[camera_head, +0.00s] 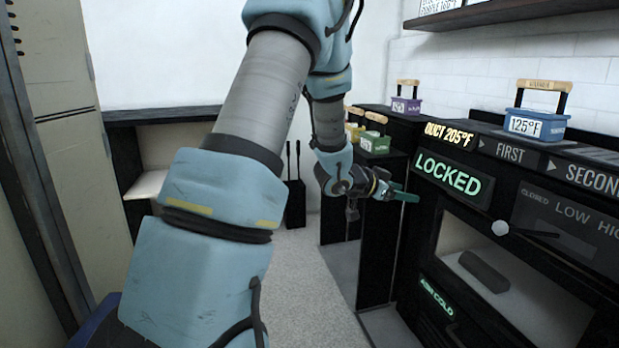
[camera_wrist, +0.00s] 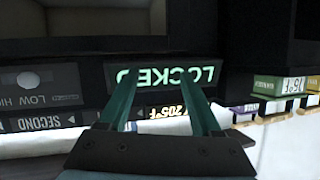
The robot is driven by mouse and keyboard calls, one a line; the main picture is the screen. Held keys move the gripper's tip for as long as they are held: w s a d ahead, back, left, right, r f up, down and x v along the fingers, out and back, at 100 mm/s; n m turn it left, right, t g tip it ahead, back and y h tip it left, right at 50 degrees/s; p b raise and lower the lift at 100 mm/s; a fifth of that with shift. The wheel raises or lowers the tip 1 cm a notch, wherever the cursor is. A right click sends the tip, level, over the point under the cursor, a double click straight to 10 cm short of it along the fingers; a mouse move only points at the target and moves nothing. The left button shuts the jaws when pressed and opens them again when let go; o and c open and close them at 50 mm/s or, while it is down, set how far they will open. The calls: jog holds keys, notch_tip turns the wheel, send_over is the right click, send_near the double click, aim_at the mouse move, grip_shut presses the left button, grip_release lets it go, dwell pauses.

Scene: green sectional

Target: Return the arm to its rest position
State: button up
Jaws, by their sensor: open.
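My arm reaches from the lower left of the head view toward the black oven unit on the right. My gripper (camera_head: 405,196) is at the end of it, in front of the oven's left edge and just below and left of the lit LOCKED sign (camera_head: 454,180). In the wrist view my gripper (camera_wrist: 163,95) has two teal fingers apart with nothing between them. The LOCKED sign (camera_wrist: 163,76) shows upside down beyond the fingers. I cannot tell whether the fingertips touch the unit.
A blue 125°F caddy (camera_head: 537,122), a purple caddy (camera_head: 405,105) and a green caddy (camera_head: 373,144) stand on black surfaces. A dark block (camera_head: 484,271) lies in the open oven cavity. A locker (camera_head: 60,110) stands at left. The pale floor (camera_head: 305,275) is clear.

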jog(key=s+a+f+n+y, duration=0.15)
jog(key=a+n+y, duration=0.3)
jog(key=a, duration=0.75)
jog(key=s+a+f+n+y, duration=0.15)
jog(key=a+n+y, duration=0.35)
jog(key=a, duration=0.6)
jog(key=s+a+n+g+y, duration=0.1)
jog(key=s+a+n+g, duration=0.2)
jog(key=s, duration=0.6)
jog(key=s+a+g+y, duration=0.2)
jog(key=s+a, duration=0.3)
jog(key=s, duration=0.4)
notch_tip(320, 180, up, 27)
jog(key=p, duration=2.8)
jog(key=shift+w+r, duration=0.2)
jog(key=shift+w, duration=0.1)
